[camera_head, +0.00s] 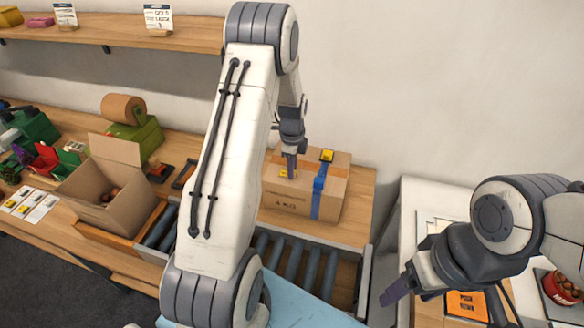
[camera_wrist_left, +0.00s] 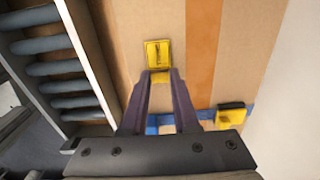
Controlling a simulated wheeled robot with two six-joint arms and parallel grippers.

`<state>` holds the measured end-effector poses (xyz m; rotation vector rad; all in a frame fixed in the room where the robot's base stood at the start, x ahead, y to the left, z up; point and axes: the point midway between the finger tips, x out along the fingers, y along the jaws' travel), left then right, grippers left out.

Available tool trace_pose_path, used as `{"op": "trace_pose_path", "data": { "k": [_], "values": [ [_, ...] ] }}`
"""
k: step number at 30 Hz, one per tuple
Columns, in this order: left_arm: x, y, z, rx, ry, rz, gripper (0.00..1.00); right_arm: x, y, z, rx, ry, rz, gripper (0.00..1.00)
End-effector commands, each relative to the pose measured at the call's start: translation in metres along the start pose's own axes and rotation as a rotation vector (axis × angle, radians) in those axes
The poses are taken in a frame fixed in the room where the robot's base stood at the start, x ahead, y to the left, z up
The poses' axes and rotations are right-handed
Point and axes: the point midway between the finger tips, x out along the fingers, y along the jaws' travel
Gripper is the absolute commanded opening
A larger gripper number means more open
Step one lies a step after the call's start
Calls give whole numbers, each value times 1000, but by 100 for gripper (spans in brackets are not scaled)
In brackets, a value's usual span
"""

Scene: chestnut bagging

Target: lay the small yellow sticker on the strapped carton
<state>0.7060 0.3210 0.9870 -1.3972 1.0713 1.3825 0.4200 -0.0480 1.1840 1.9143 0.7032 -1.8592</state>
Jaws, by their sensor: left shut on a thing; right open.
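My left gripper (camera_head: 290,174) points down at the carton's top, left of the strap. It is shut on the small yellow sticker (camera_wrist_left: 158,52), which has dark print and lies at the fingertips, close over the cardboard. Whether it touches the carton is unclear. My right gripper (camera_head: 392,292) is open and empty, low at the right.
An open carton (camera_head: 110,188) stands on the wooden bench at left, with green boxes behind it. Conveyor rollers (camera_head: 290,262) run in front of the strapped carton. A white table at right holds an orange card (camera_head: 466,304) and a red tub (camera_head: 562,288).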

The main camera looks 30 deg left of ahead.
Motion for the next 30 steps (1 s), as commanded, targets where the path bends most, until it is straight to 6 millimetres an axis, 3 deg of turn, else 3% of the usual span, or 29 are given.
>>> {"op": "trace_pose_path", "data": {
  "k": [9, 10, 12, 23, 30],
  "values": [
    [1, 0, 2, 0, 0, 0, 0, 0, 0, 0, 0, 0, 0, 70],
    [1, 0, 2, 0, 0, 0, 36, 0, 0, 0, 0, 0, 0, 70],
    [1, 0, 2, 0, 0, 0, 63, 0, 0, 0, 0, 0, 0, 70],
    [0, 0, 1, 0, 0, 0, 63, -1, 0, 0, 0, 0, 0, 70],
    [-13, 0, 1, 0, 0, 0, 63, -11, -1, -1, 0, 0, 0, 70]
  ]
}}
